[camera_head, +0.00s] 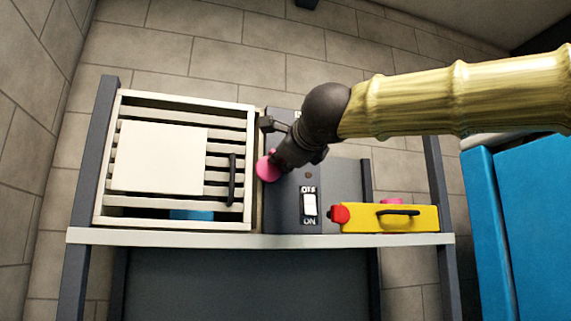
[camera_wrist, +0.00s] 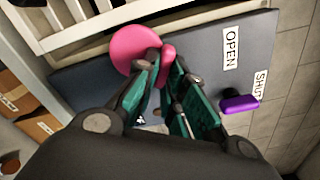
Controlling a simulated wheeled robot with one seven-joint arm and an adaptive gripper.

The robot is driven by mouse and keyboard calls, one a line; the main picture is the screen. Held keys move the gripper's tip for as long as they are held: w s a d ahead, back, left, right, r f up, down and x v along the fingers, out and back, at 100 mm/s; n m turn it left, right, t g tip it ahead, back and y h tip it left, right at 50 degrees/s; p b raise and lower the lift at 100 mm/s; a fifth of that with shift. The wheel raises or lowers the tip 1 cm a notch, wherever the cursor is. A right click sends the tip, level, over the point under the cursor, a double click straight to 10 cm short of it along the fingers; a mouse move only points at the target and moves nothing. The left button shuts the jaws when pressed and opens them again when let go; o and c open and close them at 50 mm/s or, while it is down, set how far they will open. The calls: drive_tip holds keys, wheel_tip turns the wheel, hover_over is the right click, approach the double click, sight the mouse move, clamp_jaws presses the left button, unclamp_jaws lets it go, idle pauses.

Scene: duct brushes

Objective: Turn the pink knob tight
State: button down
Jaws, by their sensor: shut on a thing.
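In the wrist view the pink knob (camera_wrist: 134,50) shows as a round disc with a raised grip part. My gripper (camera_wrist: 160,64) has its green-padded fingers shut on that grip part. The fingers hide part of the knob and what lies behind it.
The grey panel (camera_head: 285,212) has an OFF/ON switch (camera_head: 310,205). A purple handle (camera_wrist: 239,104) sits near the OPEN and SHUT labels. A yellow box (camera_head: 418,218) with a red end stands on the white shelf (camera_head: 180,237). A blue cabinet (camera_head: 530,210) is at right.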

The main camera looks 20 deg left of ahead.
drive_tip(key=m+b, duration=0.1)
drive_tip(key=m, duration=0.1)
drive_tip(key=m+b, duration=0.1)
drive_tip(key=m, duration=0.1)
drive_tip(key=m+b, duration=0.2)
drive_tip(key=shift+s+a+f, duration=0.1)
drive_tip(key=shift+a+f, duration=0.05)
drive_tip(key=shift+f, duration=0.15)
drive_tip(key=m+b, duration=0.1)
drive_tip(key=m, duration=0.1)
drive_tip(key=m+b, duration=0.2)
drive_tip(key=m, duration=0.1)
drive_tip(key=shift+s+a+r, duration=0.15)
drive_tip(key=shift+r+m+b, duration=0.15)
drive_tip(key=shift+m+b, duration=0.15)
drive_tip(key=shift+b, duration=0.05)
drive_tip(key=c, duration=1.7)
unclamp_jaws()
drive_tip(key=shift+o, duration=1)
drive_tip(key=shift+a+f, duration=0.1)
drive_tip(key=shift+f, duration=0.1)
drive_tip(key=v, duration=1.2)
